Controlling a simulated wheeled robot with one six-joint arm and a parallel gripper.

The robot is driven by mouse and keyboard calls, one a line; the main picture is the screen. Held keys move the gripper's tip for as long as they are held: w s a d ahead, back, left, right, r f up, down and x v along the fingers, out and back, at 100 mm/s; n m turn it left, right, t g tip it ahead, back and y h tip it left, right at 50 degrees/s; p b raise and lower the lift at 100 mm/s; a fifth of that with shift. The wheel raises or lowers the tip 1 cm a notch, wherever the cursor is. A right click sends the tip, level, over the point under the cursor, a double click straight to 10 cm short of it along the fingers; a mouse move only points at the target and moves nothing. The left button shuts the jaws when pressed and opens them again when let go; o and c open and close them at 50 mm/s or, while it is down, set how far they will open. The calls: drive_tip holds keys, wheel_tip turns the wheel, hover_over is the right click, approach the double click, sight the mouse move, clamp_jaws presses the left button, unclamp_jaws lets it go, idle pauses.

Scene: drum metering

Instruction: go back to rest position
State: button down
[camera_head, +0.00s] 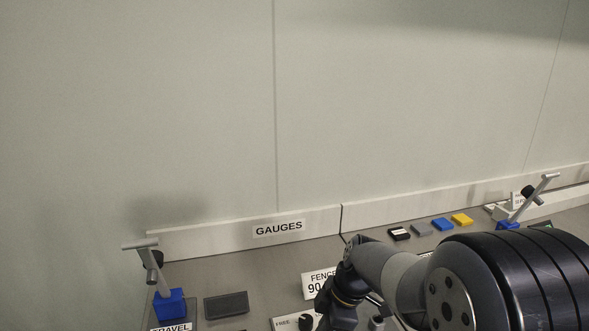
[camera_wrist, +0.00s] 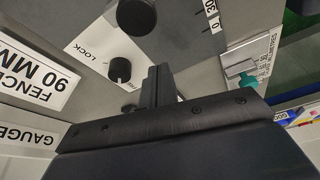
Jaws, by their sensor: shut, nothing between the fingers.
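My gripper (camera_wrist: 156,86) shows in the wrist view with its narrow fingers together and nothing between them. It is in front of a pale panel with a black knob (camera_wrist: 120,70) marked LOCK. A larger dark knob (camera_wrist: 135,17) is above it in the picture. Whether the fingers touch the panel I cannot tell. In the head view my arm reaches in from the lower right over the bench, and the fingertips are hidden or out of frame.
A FENCE 90 MM sign (camera_head: 318,281) stands close to my arm. A blue-based lever (camera_head: 170,304) and dark pad (camera_head: 226,305) are at left. Coloured blocks, including a yellow one (camera_head: 462,219), and another lever (camera_head: 533,198) are at right. The GAUGES rail (camera_head: 215,236) runs along the wall.

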drive_tip(key=d, duration=0.4)
drive_tip(key=shift+f, duration=0.25)
drive_tip(key=shift+s+a+p, duration=0.1)
drive_tip(key=shift+a+p, duration=0.3)
drive_tip(key=shift+a, duration=0.3)
drive_tip(key=shift+d, duration=0.15)
